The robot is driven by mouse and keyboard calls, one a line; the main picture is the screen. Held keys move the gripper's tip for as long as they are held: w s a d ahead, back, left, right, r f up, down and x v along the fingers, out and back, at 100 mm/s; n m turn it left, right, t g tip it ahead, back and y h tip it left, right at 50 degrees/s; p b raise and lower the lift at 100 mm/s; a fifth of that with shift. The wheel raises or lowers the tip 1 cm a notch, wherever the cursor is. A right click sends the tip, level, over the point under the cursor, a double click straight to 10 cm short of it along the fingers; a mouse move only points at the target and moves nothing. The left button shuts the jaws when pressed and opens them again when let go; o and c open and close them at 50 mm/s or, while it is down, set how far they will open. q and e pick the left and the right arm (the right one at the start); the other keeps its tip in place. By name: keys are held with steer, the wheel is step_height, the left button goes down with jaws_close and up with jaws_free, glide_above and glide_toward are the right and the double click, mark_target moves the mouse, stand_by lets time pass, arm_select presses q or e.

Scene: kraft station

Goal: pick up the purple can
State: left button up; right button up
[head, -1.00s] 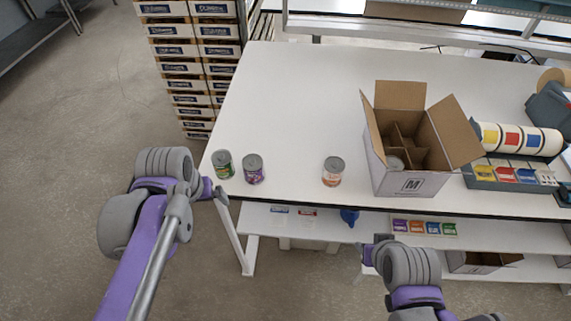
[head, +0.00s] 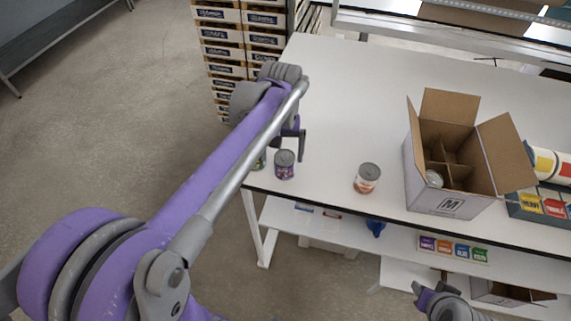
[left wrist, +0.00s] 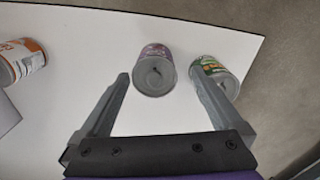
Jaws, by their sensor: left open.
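The purple can (head: 285,166) stands upright near the table's front left corner. It also shows in the left wrist view (left wrist: 154,72), top towards the camera. My left gripper (head: 299,142) is open and empty above the table, close to this can. In the left wrist view its two fingers (left wrist: 158,74) point towards the purple can, which appears in the gap near the tips; contact is not clear. The green can (left wrist: 216,76) is close on the right, partly behind the right finger, and mostly hidden by my arm in the head view. My right gripper (head: 432,288) is low at right, its jaws unclear.
An orange and white can (head: 367,178) stands to the right on the white table (head: 335,120). An open divided cardboard box (head: 436,202) is farther right, with a can inside. Stacked crates (head: 240,50) stand behind the left edge. The table's middle is clear.

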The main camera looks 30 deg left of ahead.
arm_select(q)
steer(key=f, duration=0.5)
steer(key=shift+w+d, duration=0.15)
steer(key=shift+d, duration=0.15)
steer(key=c, duration=1.5)
